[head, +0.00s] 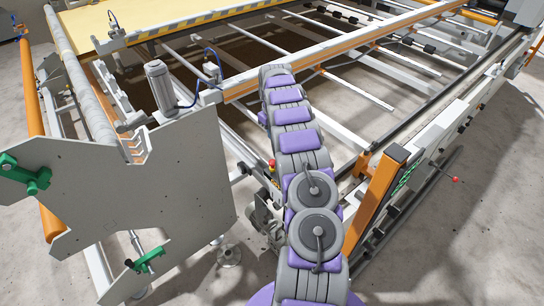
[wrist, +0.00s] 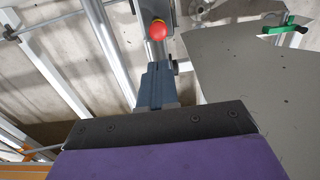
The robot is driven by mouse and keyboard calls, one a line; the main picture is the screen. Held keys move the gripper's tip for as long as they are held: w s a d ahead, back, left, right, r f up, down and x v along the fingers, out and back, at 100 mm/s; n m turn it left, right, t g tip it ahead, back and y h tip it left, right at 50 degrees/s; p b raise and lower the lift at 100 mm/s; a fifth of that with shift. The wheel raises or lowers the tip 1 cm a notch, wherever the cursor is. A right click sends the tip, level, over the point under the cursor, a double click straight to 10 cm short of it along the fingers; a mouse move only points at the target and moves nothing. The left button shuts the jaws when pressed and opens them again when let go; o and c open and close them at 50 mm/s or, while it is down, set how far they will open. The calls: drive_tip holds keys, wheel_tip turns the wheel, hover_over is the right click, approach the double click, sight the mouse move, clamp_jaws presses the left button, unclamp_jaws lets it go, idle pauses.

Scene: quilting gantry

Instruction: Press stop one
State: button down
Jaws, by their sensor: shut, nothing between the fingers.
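A red stop button (wrist: 158,29) with a lighter base shows near the top of the wrist view, on a pale upright. My gripper (wrist: 155,66) is below it in that view, its blue-grey fingers together and empty. The fingertips point at the button, and a gap shows between them in the picture; I cannot tell the depth. In the head view a small red button (head: 272,164) shows just left of my purple and grey arm. Another small red knob (head: 455,180) stands at the right side of the frame. My gripper is hidden in the head view.
A large grey end plate (head: 150,190) with green handles (head: 28,176) stands left of my arm; a grey plate (wrist: 255,80) fills the wrist view's right. An orange post (head: 375,200) stands close on the right. Rails and rollers lie beyond.

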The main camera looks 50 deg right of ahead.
sight(272, 162)
wheel_tip(272, 162, down, 14)
drive_tip(key=shift+d+f+b, duration=0.1)
drive_tip(key=shift+d+b, duration=0.05)
drive_tip(key=shift+b, duration=1)
drive_tip(key=shift+f+p, duration=0.3)
drive_tip(key=shift+f, duration=0.55)
drive_tip(key=shift+s+f, duration=0.1)
drive_tip(key=shift+f, duration=0.05)
drive_tip(key=shift+a, duration=0.2)
